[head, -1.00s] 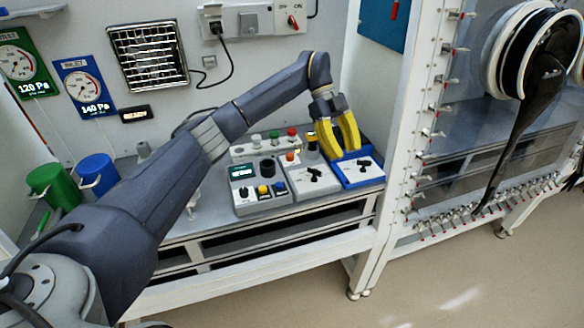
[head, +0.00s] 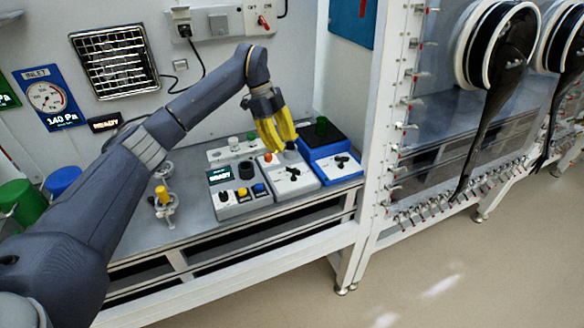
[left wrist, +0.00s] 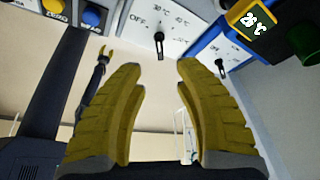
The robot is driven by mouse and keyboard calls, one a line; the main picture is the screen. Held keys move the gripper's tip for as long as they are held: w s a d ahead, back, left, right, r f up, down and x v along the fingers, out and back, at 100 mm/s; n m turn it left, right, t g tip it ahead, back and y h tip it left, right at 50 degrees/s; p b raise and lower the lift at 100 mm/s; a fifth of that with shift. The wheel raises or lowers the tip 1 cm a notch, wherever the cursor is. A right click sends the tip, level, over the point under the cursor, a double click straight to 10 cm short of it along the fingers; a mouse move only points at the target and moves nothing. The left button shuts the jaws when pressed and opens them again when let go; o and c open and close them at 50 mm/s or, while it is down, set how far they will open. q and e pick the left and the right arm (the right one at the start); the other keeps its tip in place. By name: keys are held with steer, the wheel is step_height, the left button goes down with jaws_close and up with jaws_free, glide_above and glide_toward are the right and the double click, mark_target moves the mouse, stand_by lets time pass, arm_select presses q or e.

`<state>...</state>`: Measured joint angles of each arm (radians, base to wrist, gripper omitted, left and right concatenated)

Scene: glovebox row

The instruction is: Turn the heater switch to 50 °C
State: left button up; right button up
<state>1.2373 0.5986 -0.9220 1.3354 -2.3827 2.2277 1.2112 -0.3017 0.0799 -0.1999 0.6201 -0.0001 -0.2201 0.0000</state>
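The middle white box (head: 308,181) carries a black lever switch (head: 292,171). In the left wrist view this lever (left wrist: 159,45) stands on a white panel marked OFF and with °C values only partly legible; its exact setting I cannot tell. My left gripper (head: 275,148) has yellow fingers pointing down above the back of this box. In the left wrist view its fingers (left wrist: 158,72) are wide apart with nothing between them, and the lever shows beyond the gap. My right gripper (left wrist: 106,51) shows small and far off in the left wrist view, its tips apart and empty.
A blue box (head: 335,175) with its own black lever (head: 342,160) and a 26 °C display (left wrist: 258,22) stands to the right. A grey button panel (head: 237,208) reading READY stands to the left. A white frame post (head: 380,130) rises right of the bench.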

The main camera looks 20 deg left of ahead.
mark_target(292, 168)
arm_select(q)
steer(key=x, duration=0.9)
steer(key=shift+d, duration=0.1)
jaws_close()
stand_by(0.4)
